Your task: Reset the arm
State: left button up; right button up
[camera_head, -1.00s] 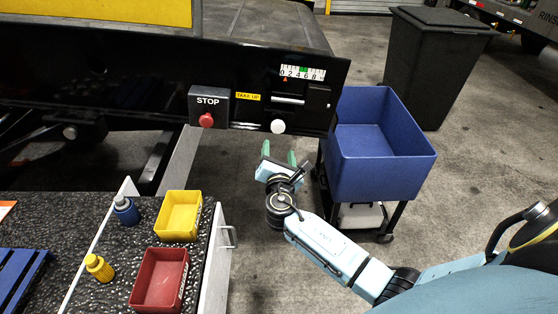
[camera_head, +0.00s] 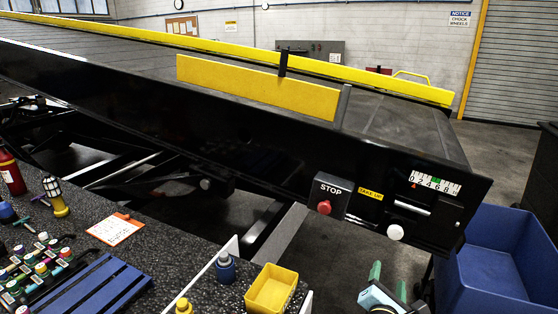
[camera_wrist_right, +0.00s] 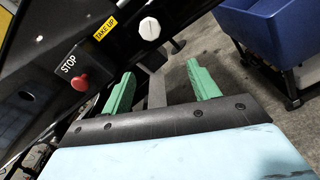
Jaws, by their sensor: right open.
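My right gripper (camera_head: 388,282) shows at the bottom edge of the head view, its green fingers apart with nothing between them. In the right wrist view the same gripper (camera_wrist_right: 164,88) is open and empty. It is below the belt loader's black side panel (camera_head: 270,160), apart from the white knob (camera_head: 395,232) and the red stop button (camera_head: 324,207). The knob also shows in the wrist view (camera_wrist_right: 149,29), above the fingers, with the stop button (camera_wrist_right: 80,82) to the left. Most of my right arm is out of the head view. My left gripper is not in view.
A blue bin (camera_head: 497,262) stands at the right. A speckled worktop (camera_head: 75,205) at the lower left holds a yellow tray (camera_head: 270,289), a blue bottle (camera_head: 226,267), a blue pallet (camera_head: 92,291) and several small bottles. Bare floor lies between worktop and bin.

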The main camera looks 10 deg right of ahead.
jog(key=s+a+f+m+g+y+b, duration=0.1)
jog(key=s+f+m+g+y, duration=0.3)
jog(key=f, duration=0.7)
jog(key=s+a+f+m+g+b, duration=0.1)
jog(key=s+f, duration=0.6)
jog(key=f, duration=0.4)
jog(key=s+a+f+m+g+y+b, duration=0.1)
jog(key=s+f+m+g+y, duration=0.3)
jog(key=f, duration=0.7)
pick_arm(q)
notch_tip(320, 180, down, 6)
jog(key=b, duration=0.2)
jog(key=shift+b, duration=0.35)
pick_arm(e)
jog(key=s+a+f+m+g, duration=0.1)
jog(key=s+f+m, duration=0.3)
jog(key=s, duration=0.7)
jog(key=s+a+f+m+g, duration=0.1)
jog(key=s+f+m+g, duration=0.1)
jog(key=s+f+m, duration=0.2)
jog(key=s+a+f+m+g+y, duration=0.1)
jog(key=s+f+m, duration=0.3)
jog(key=s+f, duration=0.5)
jog(key=s+g, duration=0.1)
jog(key=s, duration=0.8)
jog(key=shift+s+a+f, duration=0.15)
jog(key=shift+a+f, duration=0.1)
jog(key=shift+a, duration=0.15)
